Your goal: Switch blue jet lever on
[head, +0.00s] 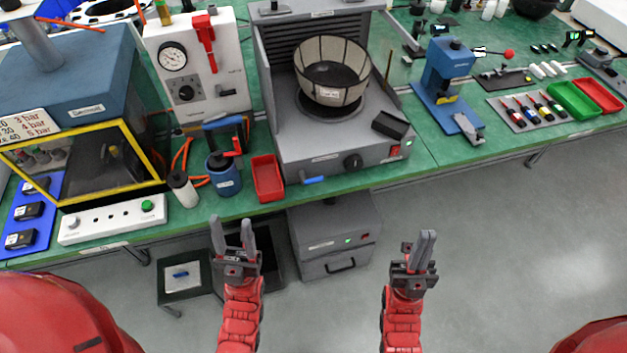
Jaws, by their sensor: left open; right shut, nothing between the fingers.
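A small blue lever (314,180) sticks out at the lower front left of the grey machine (340,140), close to the bench's front edge. It lies roughly level, pointing sideways. I cannot read its label. My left gripper (232,224) is open and empty, in front of the bench, below and left of the blue lever and apart from it. My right gripper (425,238) is shut and empty, in front of the bench, below and right of the lever. Neither gripper touches anything.
A mesh basket (331,72) sits on the grey machine, with a black knob (353,161) on its front. A red tray (267,178) and a blue canister (223,175) stand left of the lever. A grey cabinet (330,235) stands below the bench. The floor at right is clear.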

